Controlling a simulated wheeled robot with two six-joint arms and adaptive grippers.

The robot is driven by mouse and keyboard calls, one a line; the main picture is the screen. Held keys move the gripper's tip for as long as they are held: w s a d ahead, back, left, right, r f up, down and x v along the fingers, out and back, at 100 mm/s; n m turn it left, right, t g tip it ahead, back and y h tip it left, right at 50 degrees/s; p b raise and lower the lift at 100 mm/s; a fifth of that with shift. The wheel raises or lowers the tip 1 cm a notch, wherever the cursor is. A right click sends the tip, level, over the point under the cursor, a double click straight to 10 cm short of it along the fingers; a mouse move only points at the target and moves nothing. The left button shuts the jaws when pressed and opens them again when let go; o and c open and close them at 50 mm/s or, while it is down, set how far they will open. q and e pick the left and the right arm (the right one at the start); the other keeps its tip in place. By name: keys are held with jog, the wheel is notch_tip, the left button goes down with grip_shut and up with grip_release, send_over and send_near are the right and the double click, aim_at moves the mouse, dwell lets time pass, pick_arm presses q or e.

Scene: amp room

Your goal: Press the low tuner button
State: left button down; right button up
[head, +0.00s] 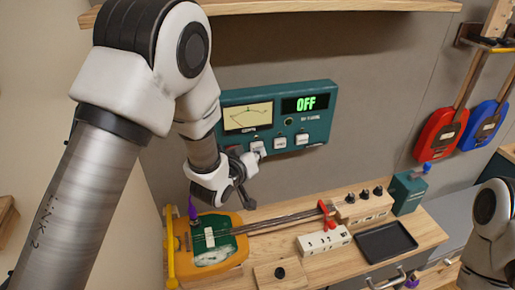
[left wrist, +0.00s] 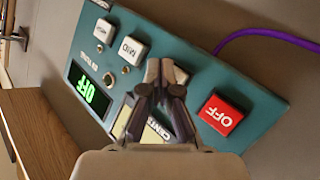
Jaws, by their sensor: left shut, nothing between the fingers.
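The teal tuner panel (head: 318,124) is on the wall, with a needle meter (head: 248,116) and a green OFF display (head: 305,103). Its white buttons include MID (head: 280,143) and HIGH (head: 302,139); another white button (head: 258,148) is just above my left gripper (head: 246,164). In the left wrist view the MID button (left wrist: 132,50), HIGH button (left wrist: 103,32) and red OFF button (left wrist: 220,115) show. There my left gripper (left wrist: 163,72) is shut and empty, between MID and OFF, hiding the low button. I cannot tell whether it touches. My right gripper is out of view.
Below is a wooden bench with a yellow-and-green guitar (head: 235,250), a white power strip (head: 324,241) and a black tray (head: 386,242). A shelf (head: 300,7) runs above the panel. Red (head: 440,135) and blue (head: 484,125) guitars hang at right.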

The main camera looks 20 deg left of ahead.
pick_arm(q)
jog(key=shift+w+a, duration=0.1)
dwell(0.4)
jog(key=shift+s+d, duration=0.5)
jog(key=shift+s, duration=0.25)
jog(key=s+d, duration=0.1)
jog(key=s, duration=0.1)
jog(key=s+d, duration=0.1)
jog(key=s, duration=0.1)
jog(key=shift+d, duration=0.4)
jog(key=shift+s, duration=0.1)
dwell(0.3)
